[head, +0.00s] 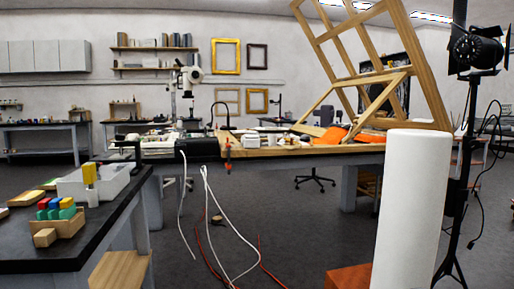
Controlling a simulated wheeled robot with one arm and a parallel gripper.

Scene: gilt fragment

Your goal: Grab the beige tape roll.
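I cannot make out a beige tape roll for certain. A small tan object (217,219) lies on the dark floor near the cables, below the work table; it is too small to tell what it is. Several small items stand on the wooden work table (345,150), also too small to name. My gripper is not in view.
A black-topped bench (30,249) at left holds a white tray (75,187) and a wooden block holder (60,226). Loose white cables (222,215) hang to the floor. A tall white cylinder (408,215) and a lamp stand (462,190) block the right. Grey floor shows between.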

